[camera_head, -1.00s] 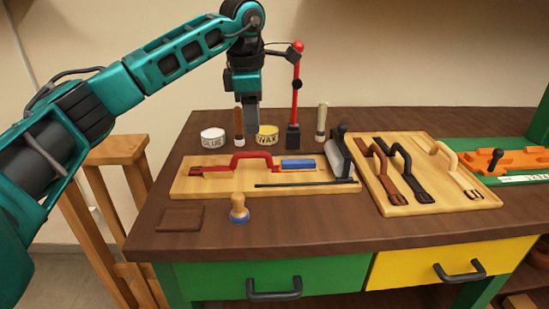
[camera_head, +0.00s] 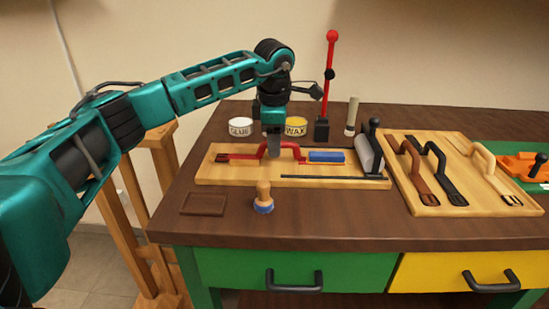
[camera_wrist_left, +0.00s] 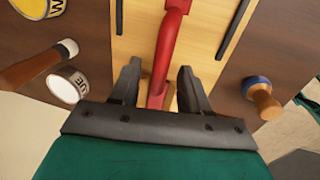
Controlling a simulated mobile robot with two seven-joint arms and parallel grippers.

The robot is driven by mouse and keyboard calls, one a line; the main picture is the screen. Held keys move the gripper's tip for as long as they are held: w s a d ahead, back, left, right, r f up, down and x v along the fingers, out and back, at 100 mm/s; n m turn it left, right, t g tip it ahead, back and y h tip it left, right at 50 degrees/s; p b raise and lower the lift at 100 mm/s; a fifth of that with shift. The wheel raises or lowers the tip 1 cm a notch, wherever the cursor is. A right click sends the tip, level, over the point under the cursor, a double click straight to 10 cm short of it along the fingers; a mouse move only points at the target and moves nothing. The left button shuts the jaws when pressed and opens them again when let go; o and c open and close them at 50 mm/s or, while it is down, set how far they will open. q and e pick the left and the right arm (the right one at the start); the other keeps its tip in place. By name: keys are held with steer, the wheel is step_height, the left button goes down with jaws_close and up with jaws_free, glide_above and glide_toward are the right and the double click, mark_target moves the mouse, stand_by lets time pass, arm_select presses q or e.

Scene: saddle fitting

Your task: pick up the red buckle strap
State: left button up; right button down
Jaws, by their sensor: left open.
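The red buckle strap (camera_head: 291,148) lies on the left wooden board (camera_head: 212,176), with a raised arch in its middle. My left gripper (camera_head: 273,148) points down at the strap's arch and hides part of it. In the left wrist view, the strap (camera_wrist_left: 170,40) runs between the two open fingers of my left gripper (camera_wrist_left: 160,78). There is a gap on each side of the strap, and the fingers are not closed on it. My right gripper is not in view.
A blue block (camera_head: 326,156) and a black rod (camera_head: 335,178) lie near the strap. Glue (camera_head: 240,127) and wax (camera_head: 296,127) tins and a red-topped lever (camera_head: 330,75) stand behind. A wooden-handled stamp (camera_head: 263,196) stands in front. Brown, black and tan straps lie on the right board (camera_head: 428,209).

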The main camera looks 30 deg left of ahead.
arm_select(q)
steer(key=shift+w+f, duration=0.2)
steer(key=shift+f, duration=0.65)
jaws_close()
